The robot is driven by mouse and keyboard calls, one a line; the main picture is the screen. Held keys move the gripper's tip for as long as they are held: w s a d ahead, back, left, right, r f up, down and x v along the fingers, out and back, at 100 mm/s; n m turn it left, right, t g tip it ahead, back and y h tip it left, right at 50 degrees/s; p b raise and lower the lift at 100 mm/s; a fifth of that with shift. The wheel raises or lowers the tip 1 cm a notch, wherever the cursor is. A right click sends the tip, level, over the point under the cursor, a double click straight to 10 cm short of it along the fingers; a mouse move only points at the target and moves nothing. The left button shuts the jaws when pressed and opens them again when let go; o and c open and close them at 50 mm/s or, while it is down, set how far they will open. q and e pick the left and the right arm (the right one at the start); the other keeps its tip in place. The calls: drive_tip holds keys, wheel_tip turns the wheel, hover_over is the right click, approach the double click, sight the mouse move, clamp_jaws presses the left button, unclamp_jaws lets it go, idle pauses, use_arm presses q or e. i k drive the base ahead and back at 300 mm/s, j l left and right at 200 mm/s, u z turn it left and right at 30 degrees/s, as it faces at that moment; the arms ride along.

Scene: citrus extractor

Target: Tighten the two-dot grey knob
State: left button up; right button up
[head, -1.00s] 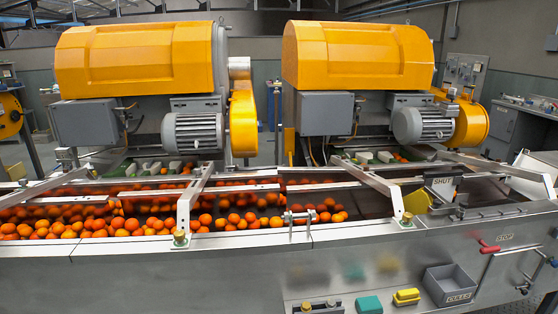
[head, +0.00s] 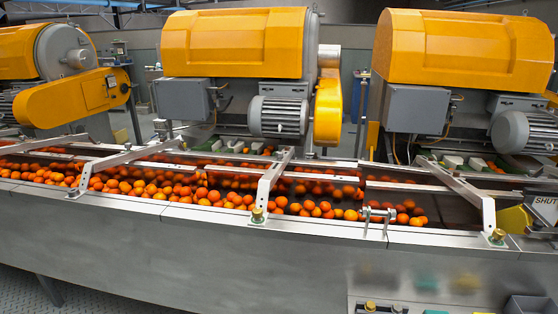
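No knob with two dots can be made out; any dots are too small to see. A small brass-coloured knob (head: 257,215) stands on the front rail at the foot of the middle slanted bracket. Another small knob (head: 497,236), dull brass or grey, stands at the foot of the right bracket. The foot of the left bracket (head: 78,190) also meets the rail, and I cannot tell if a knob is there. Neither of my grippers is in view.
A steel trough full of oranges (head: 200,192) runs along behind the front rail (head: 150,207). Yellow-hooded machines (head: 235,42) stand behind it. A grey bin (head: 528,304) and a "SHUT" plate (head: 545,207) are at the right. Open floor (head: 90,295) shows at lower left.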

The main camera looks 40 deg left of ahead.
sight(279, 155)
drive_tip(key=u, duration=0.45)
drive_tip(key=j+u, duration=0.3)
drive_tip(key=i+j+u, duration=0.15)
drive_tip(key=j+u, duration=0.15)
drive_tip(key=i+j+u, duration=0.1)
drive_tip(key=j+u, duration=0.2)
